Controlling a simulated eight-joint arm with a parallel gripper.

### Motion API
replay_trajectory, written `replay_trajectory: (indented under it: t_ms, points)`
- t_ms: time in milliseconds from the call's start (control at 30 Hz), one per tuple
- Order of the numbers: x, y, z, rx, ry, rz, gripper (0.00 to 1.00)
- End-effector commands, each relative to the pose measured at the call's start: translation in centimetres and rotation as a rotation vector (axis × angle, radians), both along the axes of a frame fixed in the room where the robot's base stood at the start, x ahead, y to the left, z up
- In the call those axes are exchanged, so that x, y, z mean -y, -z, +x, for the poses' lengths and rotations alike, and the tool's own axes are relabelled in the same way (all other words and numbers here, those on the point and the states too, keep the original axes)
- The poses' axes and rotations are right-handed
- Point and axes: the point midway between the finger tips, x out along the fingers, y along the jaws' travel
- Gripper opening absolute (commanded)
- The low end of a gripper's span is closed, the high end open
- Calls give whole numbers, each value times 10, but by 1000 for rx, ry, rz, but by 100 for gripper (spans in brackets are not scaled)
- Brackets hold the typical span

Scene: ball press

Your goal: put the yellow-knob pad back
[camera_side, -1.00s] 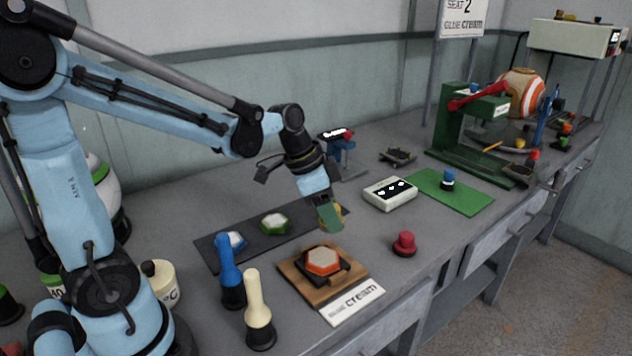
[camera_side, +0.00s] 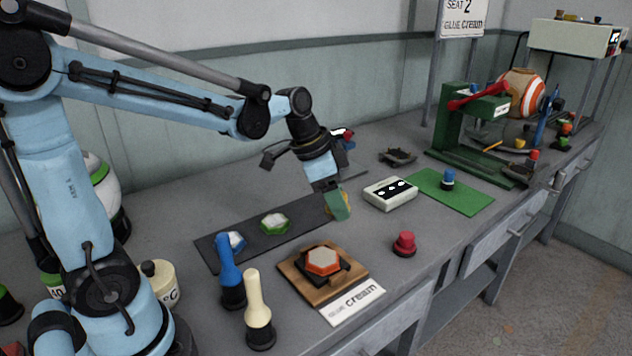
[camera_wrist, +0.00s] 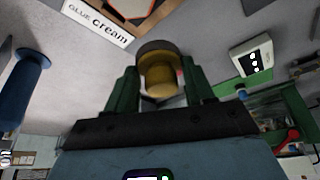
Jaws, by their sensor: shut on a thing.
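My gripper (camera_side: 338,205) is above the table near the right end of the dark strip, with its green fingers pointing down. In the wrist view, the fingers (camera_wrist: 163,88) are shut on the yellow-knob pad (camera_wrist: 160,76). Its yellow knob is between them and a dark round rim shows beyond. In the side view the fingers hide most of the pad, and I cannot tell how high it is above the surface.
The dark strip (camera_side: 249,246) carries blue-edged and green-edged hexagons. A wooden block (camera_side: 298,289) holds an orange hexagon. The red-knob pad (camera_side: 404,244) stands to the right. Beyond are a white box (camera_side: 390,193) and a green mat (camera_side: 470,198) with the blue-knob pad (camera_side: 447,180).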

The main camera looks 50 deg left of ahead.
Motion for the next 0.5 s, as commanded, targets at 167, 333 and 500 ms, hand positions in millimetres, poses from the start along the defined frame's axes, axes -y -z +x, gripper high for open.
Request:
replay_trajectory:
  t_ms: [167, 333, 500]
  points:
    - [18, -5, 43, -1, -1, 8, 24]
    - [47, -6, 91, 2, -10, 16, 24]
    - [82, 0, 132, 9, -19, 21, 24]
